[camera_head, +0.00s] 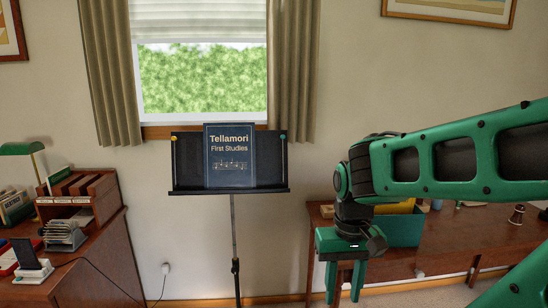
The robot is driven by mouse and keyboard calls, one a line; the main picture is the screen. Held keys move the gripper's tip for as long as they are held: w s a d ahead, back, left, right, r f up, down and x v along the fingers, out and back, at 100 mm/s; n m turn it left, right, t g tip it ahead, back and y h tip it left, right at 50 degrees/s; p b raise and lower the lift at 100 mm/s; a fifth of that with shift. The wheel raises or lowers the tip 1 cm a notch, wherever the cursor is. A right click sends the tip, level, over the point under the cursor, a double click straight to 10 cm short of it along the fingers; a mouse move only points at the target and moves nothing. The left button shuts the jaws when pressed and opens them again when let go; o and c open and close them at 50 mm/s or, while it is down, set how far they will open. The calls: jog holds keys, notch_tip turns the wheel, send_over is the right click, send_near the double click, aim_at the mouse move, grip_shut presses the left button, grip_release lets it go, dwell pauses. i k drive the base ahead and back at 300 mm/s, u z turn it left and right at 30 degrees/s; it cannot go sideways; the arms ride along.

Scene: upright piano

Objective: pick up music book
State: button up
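The music book (230,173), dark blue with the title "Tellamori First Studies" and a staff of notes, stands upright on the black music stand (263,174). Its lower edge rests at the stand's ledge and its top rises a little above the stand's back plate. My gripper (344,296) hangs pointing down to the right of the stand, lower than the book and apart from it. Its two green fingers are spread with a gap between them, and nothing shows between them.
A brown desk (104,262) with a wooden organizer (98,192) and a green lamp (20,148) is at left. A wooden table (450,232) with a teal box (405,229) is at right, partly behind my arm. A curtained window (203,80) is behind the stand.

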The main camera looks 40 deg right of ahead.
aim_at(229, 151)
jog(key=z, duration=0.45)
jog(key=i, duration=0.85)
